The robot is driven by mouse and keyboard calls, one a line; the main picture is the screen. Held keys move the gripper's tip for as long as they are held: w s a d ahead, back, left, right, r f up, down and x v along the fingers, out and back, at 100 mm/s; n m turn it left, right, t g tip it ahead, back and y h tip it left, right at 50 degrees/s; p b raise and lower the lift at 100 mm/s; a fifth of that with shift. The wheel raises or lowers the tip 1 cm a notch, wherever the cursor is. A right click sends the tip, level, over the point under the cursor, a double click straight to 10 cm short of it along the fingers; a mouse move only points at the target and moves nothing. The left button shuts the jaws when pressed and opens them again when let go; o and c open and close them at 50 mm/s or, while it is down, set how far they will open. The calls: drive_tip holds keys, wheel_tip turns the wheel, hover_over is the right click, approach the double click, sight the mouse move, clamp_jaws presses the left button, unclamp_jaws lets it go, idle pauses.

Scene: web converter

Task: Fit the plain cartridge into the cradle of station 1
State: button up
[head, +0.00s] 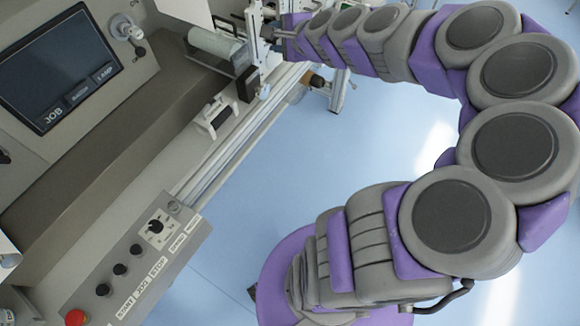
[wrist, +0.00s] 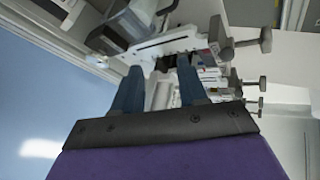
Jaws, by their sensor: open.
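My gripper (head: 276,34) is at the top of the head view, close to an upright metal station assembly (head: 254,28) on the rail. Its fingertips are small and partly lost against the metal there. In the wrist view my gripper (wrist: 158,75) shows two blue fingers, apart, with nothing clearly held between them. Beyond the fingertips is a pale metal plate (wrist: 178,40) with dark parts under it and knobbed screws (wrist: 250,43) at its right. I cannot tell which part is the plain cartridge or the cradle of station 1.
A machine with a screen (head: 62,72) fills the left. A pale roller (head: 212,43) lies near the station. A black block (head: 247,84) and a white-and-black unit (head: 213,118) sit along the rail (head: 222,160). A button panel (head: 140,262) is lower left.

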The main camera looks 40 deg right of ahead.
drive_tip(key=s+a+f+n+g+y, duration=0.25)
drive_tip(key=s+a+n, duration=0.35)
drive_tip(key=a, duration=0.5)
drive_tip(key=s+a+f+n+g+y, duration=0.15)
drive_tip(key=s+a+n+g, duration=0.35)
drive_tip(key=a, duration=0.6)
drive_tip(key=s+f+n+g+h, duration=0.1)
drive_tip(key=s+n, duration=0.4)
drive_tip(key=s, duration=0.6)
drive_tip(key=s+d+f+n+g+h, duration=0.1)
drive_tip(key=s+n+g, duration=0.4)
drive_tip(key=s, duration=0.6)
drive_tip(key=shift+s+f+g+h, duration=0.35)
drive_tip(key=shift+f+h, duration=0.2)
drive_tip(key=shift+h, duration=0.55)
drive_tip(key=shift+w, duration=0.1)
